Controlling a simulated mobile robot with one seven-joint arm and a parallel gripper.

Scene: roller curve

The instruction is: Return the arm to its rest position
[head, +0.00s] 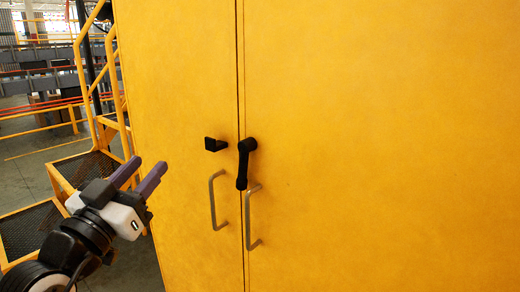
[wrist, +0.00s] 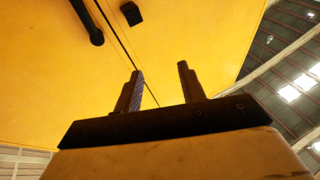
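My gripper (head: 138,178) is at the left of the head view, in front of the left part of a yellow cabinet (head: 370,120). Its two purple fingers are apart with nothing between them, and they do not appear to touch the cabinet. In the wrist view the gripper (wrist: 160,90) shows two separate upright fingers with an empty gap. The cabinet (wrist: 170,55) fills much of that view behind them.
The cabinet has two closed doors with a black lever handle (head: 244,163), a black latch (head: 214,145) and two metal pulls, the left one (head: 213,200) and the right one (head: 249,218). Yellow steps with railings (head: 95,160) stand at the left, close behind my arm.

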